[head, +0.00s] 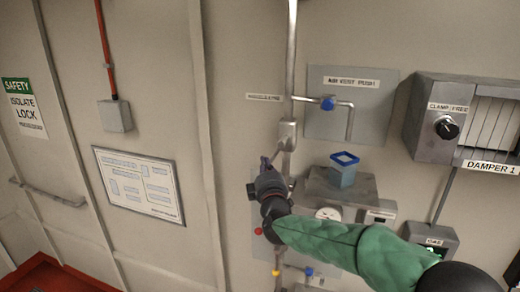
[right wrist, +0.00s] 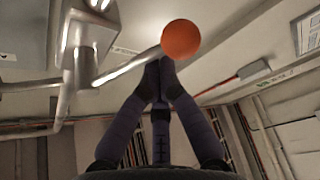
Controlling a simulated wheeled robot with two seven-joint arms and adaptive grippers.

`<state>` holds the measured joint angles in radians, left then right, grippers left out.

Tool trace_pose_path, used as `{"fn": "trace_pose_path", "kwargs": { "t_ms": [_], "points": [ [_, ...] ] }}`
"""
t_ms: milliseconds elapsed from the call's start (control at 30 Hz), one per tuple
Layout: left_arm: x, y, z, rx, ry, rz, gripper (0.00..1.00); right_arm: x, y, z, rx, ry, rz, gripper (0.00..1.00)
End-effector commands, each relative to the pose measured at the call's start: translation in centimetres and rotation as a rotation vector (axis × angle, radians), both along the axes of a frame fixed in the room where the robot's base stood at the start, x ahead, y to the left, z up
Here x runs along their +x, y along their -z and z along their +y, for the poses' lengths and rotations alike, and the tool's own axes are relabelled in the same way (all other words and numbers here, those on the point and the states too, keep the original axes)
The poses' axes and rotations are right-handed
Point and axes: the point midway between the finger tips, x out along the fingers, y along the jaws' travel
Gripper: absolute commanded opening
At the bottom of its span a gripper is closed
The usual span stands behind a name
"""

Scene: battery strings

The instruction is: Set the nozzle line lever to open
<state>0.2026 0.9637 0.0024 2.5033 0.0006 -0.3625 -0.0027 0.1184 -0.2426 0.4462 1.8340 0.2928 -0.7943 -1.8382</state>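The lever is a pale metal rod (right wrist: 128,71) with an orange ball knob (right wrist: 181,39) at its end, seen in the right wrist view. It comes out of a metal valve body (right wrist: 88,45), which sits on the vertical pipe in the head view (head: 288,134). My right gripper (head: 265,164) is just below and left of the valve body in the head view. In the right wrist view its dark fingers (right wrist: 160,68) have their tips together, close by the rod and knob. Contact cannot be told. The knob cannot be made out in the head view. My left gripper is not in view.
A panel (head: 378,126) with a blue-handled tap (head: 328,103) is right of the pipe. A blue open-topped box (head: 344,170) and a grey damper box (head: 432,143) are farther right. A framed chart (head: 138,205) hangs left; the wall between it and the pipe is mostly clear.

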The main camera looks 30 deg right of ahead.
Motion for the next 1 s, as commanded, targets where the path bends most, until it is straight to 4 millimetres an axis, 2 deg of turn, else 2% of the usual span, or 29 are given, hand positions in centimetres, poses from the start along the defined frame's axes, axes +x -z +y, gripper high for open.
{"fn": "trace_pose_path", "kwargs": {
  "t_ms": [33,100,300,1000],
  "points": [
    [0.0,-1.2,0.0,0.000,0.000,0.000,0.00,-0.3,-0.3,-0.4,-0.026,0.005,0.034,0.00],
    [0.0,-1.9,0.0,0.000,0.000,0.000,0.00,-0.6,-0.1,-0.6,-0.065,0.005,0.078,0.00],
    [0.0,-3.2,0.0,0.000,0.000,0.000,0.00,-1.3,0.5,-1.3,-0.158,0.004,0.185,0.00],
    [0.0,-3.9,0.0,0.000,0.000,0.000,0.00,-2.2,1.0,-2.0,-0.181,0.004,0.209,0.00]
  ]
}}
